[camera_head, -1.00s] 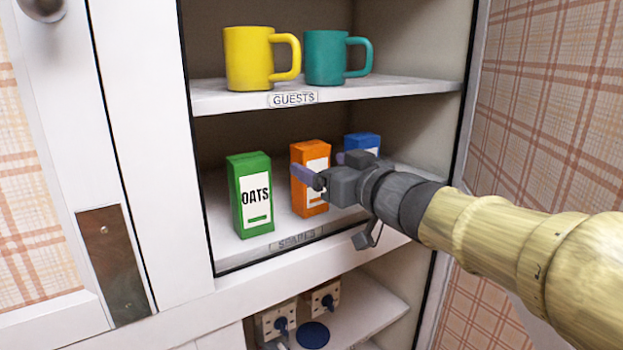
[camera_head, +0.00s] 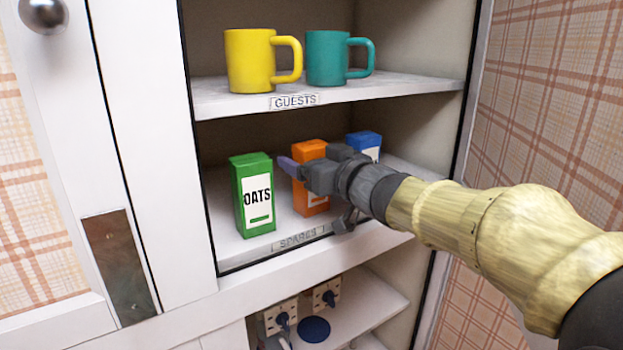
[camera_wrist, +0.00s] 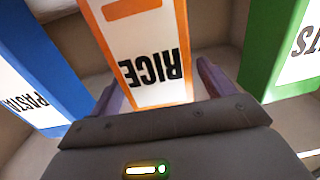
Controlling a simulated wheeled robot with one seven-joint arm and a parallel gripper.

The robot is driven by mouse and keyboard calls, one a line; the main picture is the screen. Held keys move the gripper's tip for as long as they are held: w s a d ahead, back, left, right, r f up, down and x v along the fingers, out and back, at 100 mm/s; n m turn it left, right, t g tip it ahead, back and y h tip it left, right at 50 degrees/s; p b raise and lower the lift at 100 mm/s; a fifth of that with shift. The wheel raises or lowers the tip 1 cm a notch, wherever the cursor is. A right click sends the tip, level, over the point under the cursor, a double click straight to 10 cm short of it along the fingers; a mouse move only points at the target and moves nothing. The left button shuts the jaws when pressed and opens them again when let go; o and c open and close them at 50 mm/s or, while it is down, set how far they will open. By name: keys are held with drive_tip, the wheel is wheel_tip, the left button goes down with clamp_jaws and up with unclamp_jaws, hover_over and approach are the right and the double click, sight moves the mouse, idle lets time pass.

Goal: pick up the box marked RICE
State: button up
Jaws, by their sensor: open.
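The orange box marked RICE (camera_head: 310,203) stands upright on the middle shelf, between the green OATS box and the blue box. In the head view my gripper (camera_head: 289,166) covers part of its front, including its marking. In the wrist view the RICE box (camera_wrist: 150,60) is upside down, with its lettering readable. My gripper (camera_wrist: 160,88) is open, with one purple finger on each side of the box in that picture. I cannot tell whether the fingertips reach past its front face. Neither finger clearly touches it.
The green OATS box (camera_head: 254,190) and blue PASTA box (camera_wrist: 35,75) stand close on either side. Above is a shelf (camera_head: 225,103) with a yellow mug (camera_head: 250,60) and a teal mug (camera_head: 327,58). Sockets with plugs (camera_head: 281,318) are below. A white door (camera_head: 140,150) is at left.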

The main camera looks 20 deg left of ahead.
drive_tip(key=shift+d, duration=0.2)
drive_tip(key=c, duration=1.2)
drive_tip(key=shift+s+a+r, duration=0.1)
drive_tip(key=shift+a, duration=0.15)
drive_tip(key=shift+c, duration=0.5)
drive_tip(key=shift+d+r, duration=0.2)
drive_tip(key=shift+r, duration=0.45)
drive_tip(key=b+v, duration=0.3)
drive_tip(key=v, duration=1)
wheel_tip(320, 180, up, 14)
drive_tip(key=p, duration=0.4)
drive_tip(key=shift+f, duration=0.15)
drive_tip(key=shift+a, duration=0.1)
